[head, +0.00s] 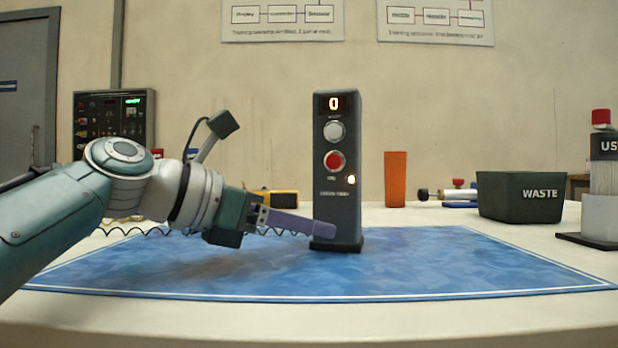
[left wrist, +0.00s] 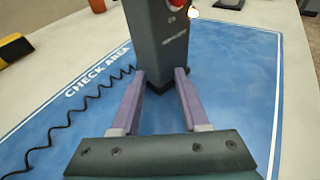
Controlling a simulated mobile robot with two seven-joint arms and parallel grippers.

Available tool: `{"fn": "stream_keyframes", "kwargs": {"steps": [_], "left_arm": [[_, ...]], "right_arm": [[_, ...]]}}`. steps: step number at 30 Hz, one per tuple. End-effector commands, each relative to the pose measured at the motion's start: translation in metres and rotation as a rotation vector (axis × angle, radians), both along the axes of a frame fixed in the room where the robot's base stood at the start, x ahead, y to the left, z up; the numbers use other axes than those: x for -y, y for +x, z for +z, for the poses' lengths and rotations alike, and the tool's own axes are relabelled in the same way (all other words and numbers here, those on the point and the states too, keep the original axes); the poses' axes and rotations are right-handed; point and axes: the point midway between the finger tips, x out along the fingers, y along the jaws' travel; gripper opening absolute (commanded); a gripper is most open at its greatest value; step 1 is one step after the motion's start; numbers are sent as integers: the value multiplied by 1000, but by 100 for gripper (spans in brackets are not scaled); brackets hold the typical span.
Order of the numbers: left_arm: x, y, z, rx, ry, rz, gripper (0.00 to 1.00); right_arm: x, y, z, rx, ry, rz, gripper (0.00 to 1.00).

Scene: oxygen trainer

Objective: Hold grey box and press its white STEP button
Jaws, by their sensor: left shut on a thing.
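The grey box (head: 337,205) stands upright on the blue mat, on a dark foot. Its front has a display reading 0, a white button (head: 334,131) below it, and a red button (head: 335,160) lower down. A small light glows near the red one. My left gripper (head: 325,237) reaches in from the left, low on the box. In the left wrist view, its two purple fingers (left wrist: 159,85) are on either side of the box's lower part (left wrist: 160,60), shut on it. The white button is outside the left wrist view. My right gripper is not in view.
The blue mat (head: 430,262) covers the table's middle, mostly bare right of the box. An orange cup (head: 396,180), a dark WASTE bin (head: 518,197) and a red-capped bottle (head: 602,160) stand behind and right. A panel (head: 114,122) and a yellow item (head: 284,197) are at back left.

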Motion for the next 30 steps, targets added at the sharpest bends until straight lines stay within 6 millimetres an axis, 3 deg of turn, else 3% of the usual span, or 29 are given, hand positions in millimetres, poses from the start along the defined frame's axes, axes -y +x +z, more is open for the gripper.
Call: {"fn": "stream_keyframes", "kwargs": {"steps": [1,8,17,30], "left_arm": [[0,0,0,0,0,0,25],[0,0,0,0,0,0,0],[0,0,0,0,0,0,0],[0,0,0,0,0,0,47]], "right_arm": [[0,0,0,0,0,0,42],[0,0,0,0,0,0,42],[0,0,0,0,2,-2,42],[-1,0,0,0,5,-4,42]]}}
